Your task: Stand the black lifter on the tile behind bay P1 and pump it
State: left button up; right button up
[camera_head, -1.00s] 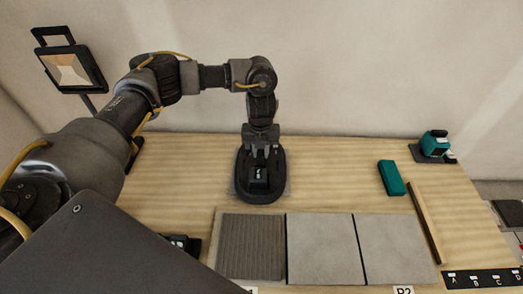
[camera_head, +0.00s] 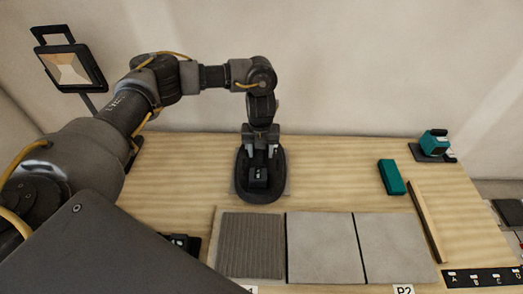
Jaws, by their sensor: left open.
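The black lifter (camera_head: 258,190) is an oval black pad with a small raised block on top. It stands on a grey tile (camera_head: 286,188) behind the ribbed bay (camera_head: 252,246); most of that tile is hidden under it. The label in front of this bay is mostly cut off by my arm, only a "1" showing. My left gripper (camera_head: 261,153) points down at the back of the lifter, open, its fingers close to the lifter's top; I cannot tell whether they touch it. My right gripper is not in view.
Two smooth grey tiles (camera_head: 325,249) lie right of the ribbed bay, one by the P2 label (camera_head: 403,290). A teal block (camera_head: 391,177), a wooden strip (camera_head: 426,222) and a teal tool (camera_head: 434,143) are at the right. A lamp (camera_head: 70,68) stands at the left.

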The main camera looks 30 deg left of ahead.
pick_arm(q)
jog(key=shift+f, duration=0.1)
notch_tip(320, 180, up, 11)
dwell(0.5)
jog(key=shift+c, duration=0.2)
dwell(1.5)
